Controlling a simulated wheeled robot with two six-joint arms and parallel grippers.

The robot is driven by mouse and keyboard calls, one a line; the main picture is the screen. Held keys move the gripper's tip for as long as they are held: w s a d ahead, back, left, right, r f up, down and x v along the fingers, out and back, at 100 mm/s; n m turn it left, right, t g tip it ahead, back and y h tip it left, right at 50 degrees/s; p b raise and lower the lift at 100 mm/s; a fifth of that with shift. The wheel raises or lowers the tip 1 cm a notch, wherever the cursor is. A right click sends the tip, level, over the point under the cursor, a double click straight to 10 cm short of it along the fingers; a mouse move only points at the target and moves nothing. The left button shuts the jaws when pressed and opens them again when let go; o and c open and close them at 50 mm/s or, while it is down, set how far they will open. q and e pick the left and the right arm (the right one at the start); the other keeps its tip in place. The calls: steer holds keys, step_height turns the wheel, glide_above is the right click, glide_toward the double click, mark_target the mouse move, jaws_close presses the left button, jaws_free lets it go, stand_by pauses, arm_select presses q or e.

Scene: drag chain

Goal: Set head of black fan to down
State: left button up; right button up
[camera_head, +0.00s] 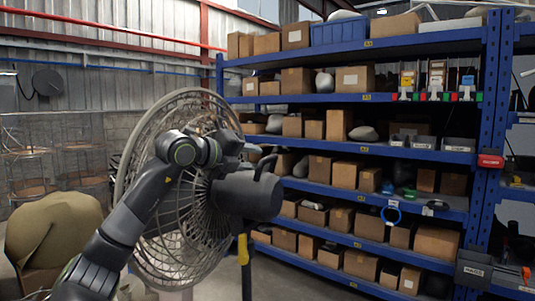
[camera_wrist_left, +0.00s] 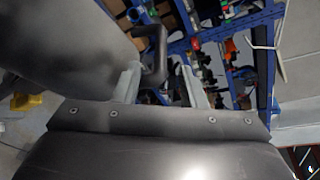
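The black fan has a round grey wire cage (camera_head: 185,235) and a black motor head (camera_head: 247,194) on a yellow-collared pole (camera_head: 243,250). A black loop handle (camera_head: 266,163) rises from the back of the head. My left arm reaches across the cage, and my left gripper (camera_head: 252,152) is just beside the handle. In the left wrist view, the gripper's two grey fingers (camera_wrist_left: 162,85) are apart, and the handle (camera_wrist_left: 163,45) shows between them, nearer the left finger. I cannot tell whether they touch it. My right gripper is out of view.
A blue shelf rack (camera_head: 385,155) with several cardboard boxes stands behind and right of the fan. A covered olive bundle (camera_head: 55,230) is at the left. Wire mesh cages (camera_head: 50,150) stand along the left wall. Some grey floor is clear below the fan.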

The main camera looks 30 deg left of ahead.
mark_target(267, 160)
arm_select(q)
steer(key=p+x, duration=0.2)
steer(key=x, duration=0.4)
steer(key=shift+w, duration=0.1)
steer(key=shift+w+d+f+p, duration=0.1)
steer(key=shift+w+f+p, duration=0.1)
steer(key=shift+w+p, duration=0.25)
steer(key=shift+w, duration=0.1)
steer(key=shift+c, duration=0.5)
jaws_close()
